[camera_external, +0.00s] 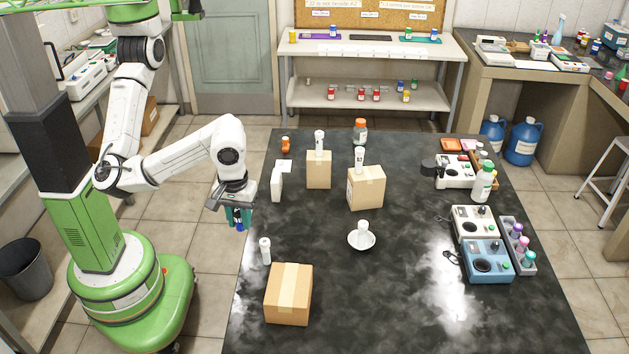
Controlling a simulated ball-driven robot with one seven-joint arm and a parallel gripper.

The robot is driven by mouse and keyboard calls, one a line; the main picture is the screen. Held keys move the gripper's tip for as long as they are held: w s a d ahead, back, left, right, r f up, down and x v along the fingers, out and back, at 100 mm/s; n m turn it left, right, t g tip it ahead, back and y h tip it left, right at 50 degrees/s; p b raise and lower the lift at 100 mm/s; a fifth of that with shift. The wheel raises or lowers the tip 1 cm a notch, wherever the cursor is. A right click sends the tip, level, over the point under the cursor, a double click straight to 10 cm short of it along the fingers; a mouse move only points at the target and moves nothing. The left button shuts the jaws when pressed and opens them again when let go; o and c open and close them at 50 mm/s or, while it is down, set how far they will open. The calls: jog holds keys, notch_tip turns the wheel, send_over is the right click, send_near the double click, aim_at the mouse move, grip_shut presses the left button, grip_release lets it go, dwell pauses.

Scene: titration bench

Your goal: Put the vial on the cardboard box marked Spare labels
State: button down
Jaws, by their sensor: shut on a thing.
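My gripper (238,222) hangs over the left edge of the dark bench, fingers pointing down. It is shut on a small dark blue thing (239,213), which looks like the vial; the fingers hide much of it. Three cardboard boxes stand on the bench: a front one (289,293), a middle one (366,188) and a back one (318,170). White bottles stand on the middle box (359,159) and the back box (319,143); the front box's top is bare. I cannot read which box is marked Spare labels.
A white bottle (265,250) stands just behind the front box. A white dish (361,240) holds a small white item. A white upright item (277,188) and an orange-capped bottle (360,130) stand farther back. Instruments (487,261) line the right side. The front middle is clear.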

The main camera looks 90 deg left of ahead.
jog(key=w+d+f, duration=0.4)
jog(key=w, duration=0.4)
jog(key=b, duration=0.5)
send_over(289, 283)
jog(key=s, duration=0.1)
jog(key=f, duration=0.4)
jog(key=shift+s+a+f, duration=0.1)
jog(key=shift+a+f, duration=0.15)
jog(key=shift+f, duration=0.15)
jog(key=shift+w+d+f, duration=0.2)
jog(key=shift+w+f, duration=0.05)
jog(key=shift+w, duration=0.05)
jog(key=shift+w+d+f+b, duration=0.15)
jog(key=shift+w+f+b, duration=0.15)
jog(key=shift+f+b, duration=0.2)
jog(key=shift+f+p, duration=0.65)
jog(key=shift+f, duration=0.6)
jog(key=shift+f, duration=0.15)
jog(key=c, duration=0.9)
grip_release()
